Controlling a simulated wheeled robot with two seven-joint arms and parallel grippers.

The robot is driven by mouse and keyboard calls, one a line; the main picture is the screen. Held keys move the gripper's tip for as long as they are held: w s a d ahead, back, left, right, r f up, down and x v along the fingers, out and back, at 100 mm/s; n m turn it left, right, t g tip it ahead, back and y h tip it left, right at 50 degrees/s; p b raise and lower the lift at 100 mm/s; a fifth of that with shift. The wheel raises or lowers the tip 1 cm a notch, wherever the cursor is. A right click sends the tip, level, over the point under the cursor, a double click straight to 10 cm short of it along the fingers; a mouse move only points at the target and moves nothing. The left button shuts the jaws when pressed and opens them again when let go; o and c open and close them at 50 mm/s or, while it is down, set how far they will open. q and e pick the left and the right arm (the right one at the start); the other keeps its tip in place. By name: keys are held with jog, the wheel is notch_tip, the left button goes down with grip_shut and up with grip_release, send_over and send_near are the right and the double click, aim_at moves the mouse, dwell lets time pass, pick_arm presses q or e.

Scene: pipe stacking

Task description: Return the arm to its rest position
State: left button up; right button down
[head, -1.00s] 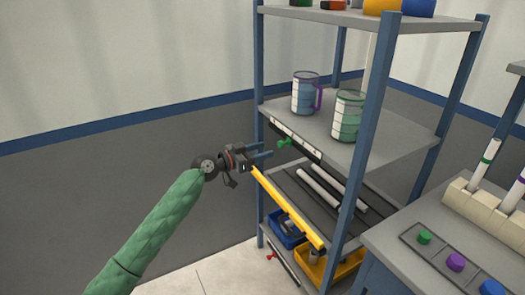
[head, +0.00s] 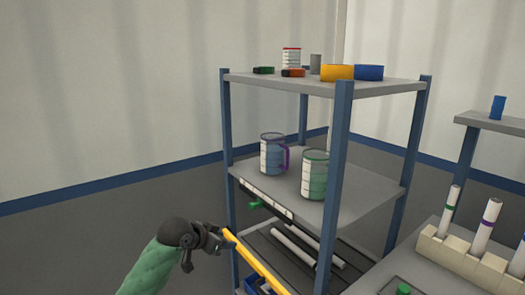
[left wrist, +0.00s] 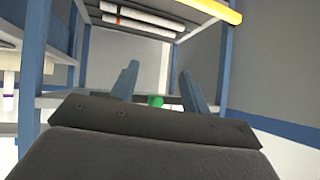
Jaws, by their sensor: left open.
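My left arm comes in at the lower left of the head view in a green sleeve. A small green knob (left wrist: 155,101) shows beyond the gap. My right gripper is not in view.
White pipes (head: 294,246) lie below. A table at the right carries a cream holder (head: 462,259) with upright pipes. Open space lies left of the rack.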

pick_arm(q)
jog(key=s+f+n+g+y+p, duration=0.1)
jog(key=s+f, duration=0.6)
jog(key=s, duration=0.8)
jog(key=s+a+f+n+g+y+p, duration=0.1)
jog(key=s+f, duration=0.6)
jog(key=s, duration=0.8)
jog(key=s+a+f+n+g+y+p, duration=0.1)
jog(key=s+f+n+g+p, duration=0.3)
jog(key=s, duration=1.2)
notch_tip(320, 180, down, 3)
jog(key=shift+f+y+p, duration=0.1)
jog(key=shift+y+p, duration=0.35)
jog(key=shift+y, duration=0.45)
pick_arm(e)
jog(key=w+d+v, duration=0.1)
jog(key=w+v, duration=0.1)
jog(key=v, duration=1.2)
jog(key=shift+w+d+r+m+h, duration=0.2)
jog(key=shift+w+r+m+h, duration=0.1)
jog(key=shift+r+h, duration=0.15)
pick_arm(q)
jog(key=shift+n, duration=0.3)
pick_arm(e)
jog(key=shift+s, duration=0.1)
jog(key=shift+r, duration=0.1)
